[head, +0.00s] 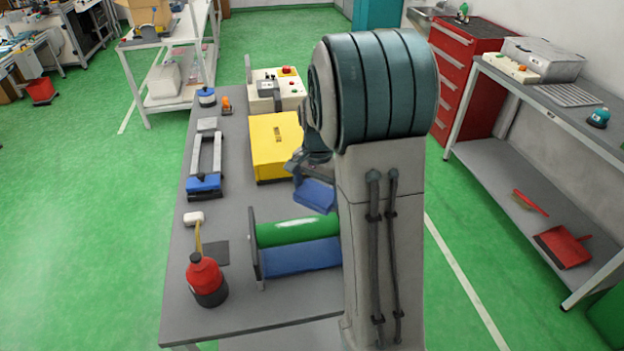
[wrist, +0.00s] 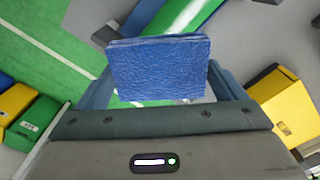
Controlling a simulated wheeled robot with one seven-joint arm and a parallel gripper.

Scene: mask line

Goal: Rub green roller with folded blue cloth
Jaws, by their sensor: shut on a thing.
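The folded blue cloth (head: 315,196) is held in my gripper (head: 305,172) above the table, just behind the rollers. In the wrist view the cloth (wrist: 160,70) sits between the two fingers of my gripper (wrist: 157,88), which is shut on it. The green roller (head: 296,231) lies crosswise in a grey stand, with a blue roller (head: 302,257) in front of it. My arm hides their right ends. In the wrist view the green roller (wrist: 180,18) shows beyond the cloth, partly hidden by it. The cloth appears apart from the green roller.
A yellow box (head: 275,147) stands behind the rollers, with a control box (head: 277,90) further back. A red and black bottle (head: 206,280) stands at the front left. A blue-ended frame (head: 205,165) lies along the left edge.

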